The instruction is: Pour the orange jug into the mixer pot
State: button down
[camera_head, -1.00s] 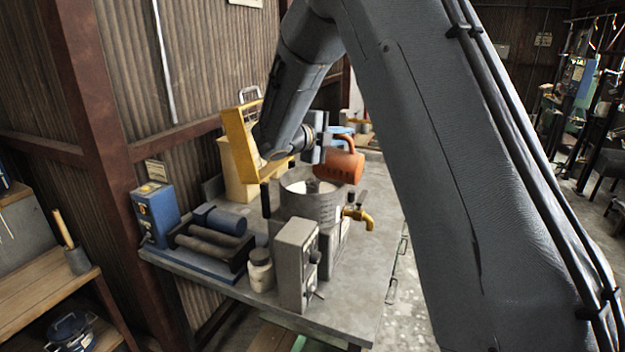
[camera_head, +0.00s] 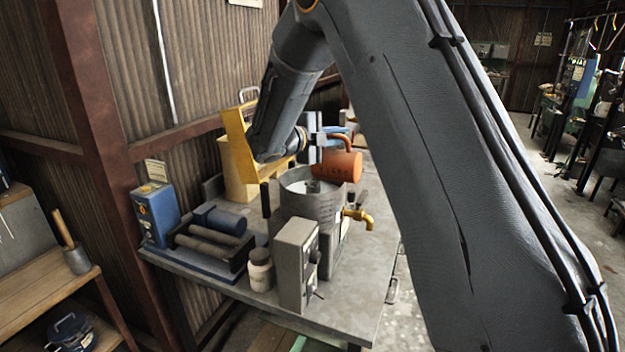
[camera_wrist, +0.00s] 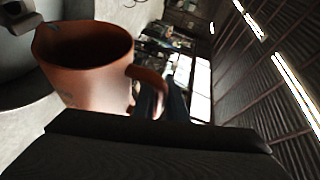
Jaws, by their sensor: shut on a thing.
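The orange jug (camera_head: 338,167) is held above the right part of the mixer pot's mouth, tilted with its opening toward the left. My gripper (camera_head: 318,143) is shut on it near its handle. In the wrist view the jug (camera_wrist: 85,75) shows its open mouth, dark inside, and its handle on the right. The grey mixer pot (camera_head: 312,203) stands upright on the bench, open at the top. A light patch shows inside it, but I cannot tell what it is. I see no stream between jug and pot.
A grey control box (camera_head: 296,262), a jar (camera_head: 260,270) and a blue roller machine (camera_head: 215,240) stand in front and left of the pot. A brass tap (camera_head: 358,216) sticks out right. A yellow piece (camera_head: 238,150) stands behind. The bench's front right (camera_head: 350,300) is clear.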

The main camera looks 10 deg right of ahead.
jog(key=s+d+m, duration=0.1)
jog(key=d+r+m+y, duration=0.1)
jog(key=s+d+m+y, duration=0.1)
jog(key=shift+s+d+r, duration=0.15)
jog(key=shift+s+d, duration=0.15)
jog(key=shift+m, duration=0.3)
jog(key=s+d+m+y+b, duration=0.1)
jog(key=b, duration=0.1)
jog(key=d+m+t+y+b, duration=0.1)
jog(key=m, duration=0.1)
jog(key=shift+s+d+f+y+b, duration=0.2)
jog(key=shift+s+f+y+b, duration=0.1)
jog(key=shift+s+f+b, duration=0.1)
